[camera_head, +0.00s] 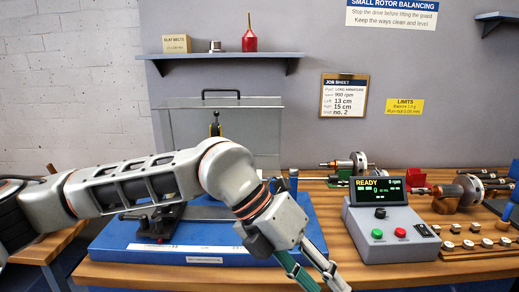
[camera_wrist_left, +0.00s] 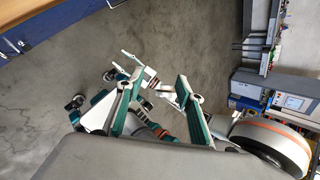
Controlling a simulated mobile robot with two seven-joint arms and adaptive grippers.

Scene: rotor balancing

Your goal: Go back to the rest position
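My left arm reaches across the head view from the left, in front of the blue balancing machine base (camera_head: 215,233). Its gripper (camera_head: 328,284) points down and right at the bottom edge, near the bench's front, with nothing visible between its fingers. In the left wrist view the two green and grey fingers (camera_wrist_left: 155,92) stand apart, with floor and parts of my own body behind them.
A control box (camera_head: 390,229) reading READY stands right of the gripper. Rotors (camera_head: 464,189) and a tray of small weights (camera_head: 482,240) lie further right. A clear guard (camera_head: 233,130) stands behind my arm. Bare grey floor (camera_wrist_left: 75,75) shows in the wrist view.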

